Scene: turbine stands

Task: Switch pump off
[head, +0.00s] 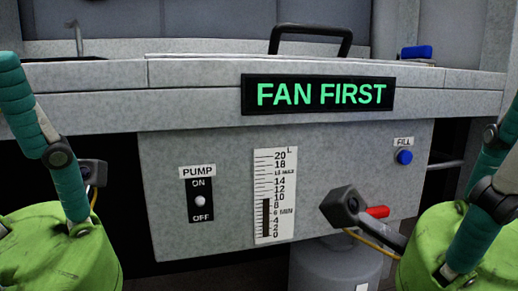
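The pump switch (199,202) is on the grey front panel, left of centre, under a white PUMP label (198,171). It is a black plate with ON at the top and OFF at the bottom. Its pale round knob sits between the two words; I cannot tell which way it is set. Neither of my grippers can be made out. My teal-sleeved arms show at the left and right edges, and nothing of mine touches the switch.
A level gauge (276,196) stands right of the switch, its dark column near 10. A green FAN FIRST sign (318,95) and a black handle (311,40) are above.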

